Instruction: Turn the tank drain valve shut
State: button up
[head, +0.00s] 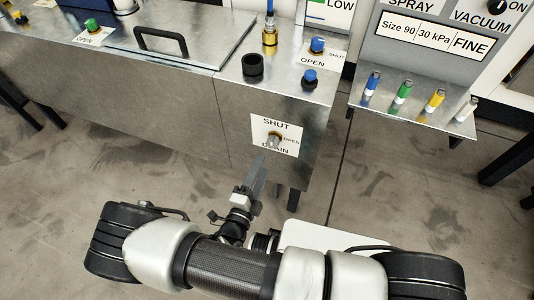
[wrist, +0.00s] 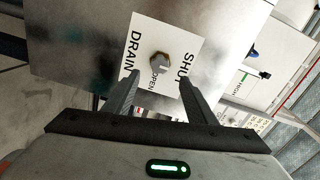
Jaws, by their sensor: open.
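The drain valve (head: 273,139) is a small metal knob on a white label plate (head: 287,146) on the front of the steel tank. The plate reads SHUT above the knob, OPEN to its right and DRAIN below. In the wrist view, the valve knob (wrist: 160,64) shows brownish and grey, with the label turned sideways. I cannot tell clearly which mark it points at. My gripper (wrist: 160,80) is open and empty, its two dark fingers apart, with the knob ahead between the tips. In the head view, my gripper (head: 262,160) is just below and in front of the plate.
The tank top carries a lid with a black handle (head: 161,41), blue knobs (head: 317,45), a black cup (head: 253,65) and a brass fitting (head: 270,37). The floor before the tank is open.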

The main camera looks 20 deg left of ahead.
jog(key=s, duration=0.8)
jog(key=shift+a, duration=0.3)
jog(key=shift+r, duration=0.1)
jog(key=w+d+r+m+g+h, duration=0.3)
jog(key=d+r+m+g, duration=0.6)
jog(key=r+m, duration=0.65)
jog(key=w+d+r+m+g+h, duration=0.25)
jog(key=d+r+m+g, duration=0.75)
jog(key=m, duration=1)
jog(key=s+d+r+m+t+y, duration=0.25)
jog(key=d+r+m+y, duration=0.2)
jog(key=r+m, duration=0.45)
jog(key=s+d+r+m+t+y, duration=0.2)
jog(key=d+r+m+t+y, duration=0.25)
jog(key=m, duration=0.55)
notch_tip(320, 180, up, 19)
jog(key=h+p, duration=0.2)
jog(key=p, duration=1.5)
jog(key=shift+s+d+r, duration=0.15)
jog(key=shift+d+r, duration=0.05)
jog(key=shift+d, duration=0.15)
